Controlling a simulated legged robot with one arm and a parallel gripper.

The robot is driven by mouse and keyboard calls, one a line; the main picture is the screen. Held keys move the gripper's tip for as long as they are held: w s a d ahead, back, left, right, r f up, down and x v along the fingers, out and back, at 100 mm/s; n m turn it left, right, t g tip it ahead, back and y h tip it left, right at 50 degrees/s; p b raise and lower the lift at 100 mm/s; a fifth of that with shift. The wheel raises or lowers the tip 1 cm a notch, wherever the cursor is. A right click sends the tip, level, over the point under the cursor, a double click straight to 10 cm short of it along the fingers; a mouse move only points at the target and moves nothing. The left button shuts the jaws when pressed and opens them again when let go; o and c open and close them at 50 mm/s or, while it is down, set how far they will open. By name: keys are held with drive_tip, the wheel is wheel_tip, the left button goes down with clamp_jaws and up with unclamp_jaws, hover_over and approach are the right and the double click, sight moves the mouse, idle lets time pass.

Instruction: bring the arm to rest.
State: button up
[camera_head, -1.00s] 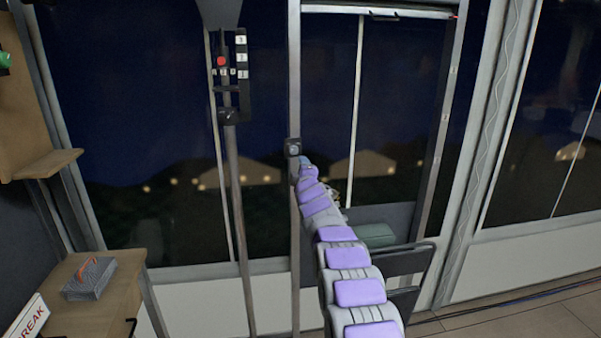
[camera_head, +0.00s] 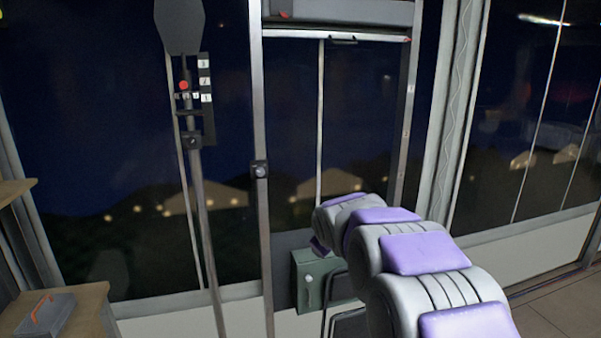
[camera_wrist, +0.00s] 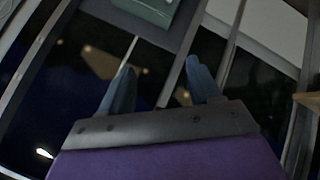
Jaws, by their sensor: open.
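My arm shows in the head view as a chain of purple and grey segments. It reaches from the lower right toward the middle of the window wall, and its far end bends out of sight behind its own links. My gripper (camera_wrist: 158,88) shows in the wrist view with its two blue-grey fingers spread apart. Nothing is between the fingers. Beyond them are the dark window, a pale post and a green-grey box. In the head view my gripper is hidden.
The green-grey box (camera_head: 308,282) is beside my arm, low by the window. A metal post (camera_head: 264,215) and a pole with a red knob (camera_head: 184,85) stand left of the arm. A wooden shelf (camera_head: 88,305) with a grey box (camera_head: 45,316) is at lower left. Floor (camera_head: 555,300) is clear at right.

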drive_tip(key=s+d+f+m+g, duration=0.2)
drive_tip(key=s+f+m+g, duration=0.1)
drive_tip(key=s, duration=1.4)
drive_tip(key=s+d+f+m+g, duration=0.2)
drive_tip(key=s+f+m+g, duration=0.1)
drive_tip(key=s, duration=1.4)
drive_tip(key=s+d+f+m+g, duration=0.3)
drive_tip(key=s+g, duration=0.1)
drive_tip(key=s, duration=1.3)
drive_tip(key=shift+s+f+g, duration=0.3)
drive_tip(key=shift+f+g, duration=0.05)
drive_tip(key=shift+g, duration=0.05)
drive_tip(key=shift+d, duration=0.1)
